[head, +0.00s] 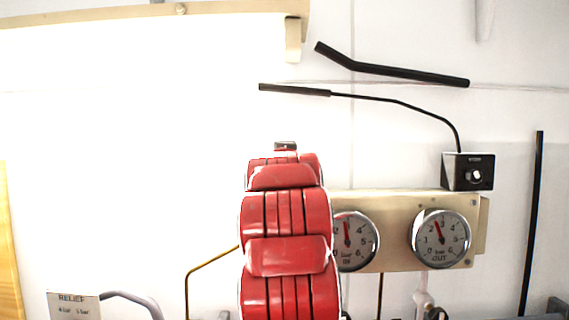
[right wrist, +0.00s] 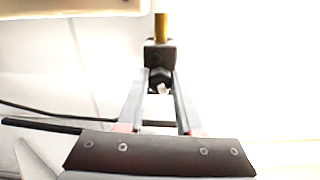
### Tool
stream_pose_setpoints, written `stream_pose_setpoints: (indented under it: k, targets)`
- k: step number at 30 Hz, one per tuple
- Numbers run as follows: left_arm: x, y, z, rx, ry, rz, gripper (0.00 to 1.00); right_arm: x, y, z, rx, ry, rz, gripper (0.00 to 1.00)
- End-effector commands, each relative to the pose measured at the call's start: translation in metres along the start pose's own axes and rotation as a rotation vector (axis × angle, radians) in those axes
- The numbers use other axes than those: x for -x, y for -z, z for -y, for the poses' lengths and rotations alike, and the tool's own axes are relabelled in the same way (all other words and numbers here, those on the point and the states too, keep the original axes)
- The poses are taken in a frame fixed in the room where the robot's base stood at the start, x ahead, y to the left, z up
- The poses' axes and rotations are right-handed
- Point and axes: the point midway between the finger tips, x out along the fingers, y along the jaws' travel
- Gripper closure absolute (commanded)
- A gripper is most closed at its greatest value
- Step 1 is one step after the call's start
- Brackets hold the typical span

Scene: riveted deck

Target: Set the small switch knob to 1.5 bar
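The small switch box (head: 459,182) is black, with a small pale knob (head: 475,176) on its front, above the right end of the gauge panel. The knob's marks are too small to read. In the right wrist view my right gripper's fingers (right wrist: 161,80) stand apart, with their tips beside a dark nub with a pale spot, below a black block (right wrist: 160,52) on a yellow rod. I cannot tell whether the tips touch it. A red segmented arm (head: 286,256) rises mid-view in the head view and hides what lies behind it. My left gripper is not in view.
The beige gauge panel (head: 395,203) carries an IN dial (head: 362,248), partly covered by the red arm, and an OUT dial (head: 440,250). Black bars (head: 395,70) and a thin bent black rod (head: 425,112) are near the wall. A RELIEF sign (head: 73,304) is at lower left.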

Motion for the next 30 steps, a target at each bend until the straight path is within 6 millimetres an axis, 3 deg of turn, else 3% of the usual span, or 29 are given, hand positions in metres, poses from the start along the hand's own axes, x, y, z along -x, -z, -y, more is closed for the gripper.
stream_pose_setpoints:
  k: [3, 14, 30]
  targets:
    - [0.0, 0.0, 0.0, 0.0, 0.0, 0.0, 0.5, 0.0, 0.0, 0.0, 0.0, -0.001, 0.0, 1.0]
    - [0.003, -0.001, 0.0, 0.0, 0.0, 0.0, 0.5, 0.0, -0.001, 0.0, -0.033, -0.001, 0.0, 1.0]
    - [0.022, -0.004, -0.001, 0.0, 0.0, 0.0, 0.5, 0.0, -0.002, 0.0, -0.368, -0.002, 0.002, 1.0]
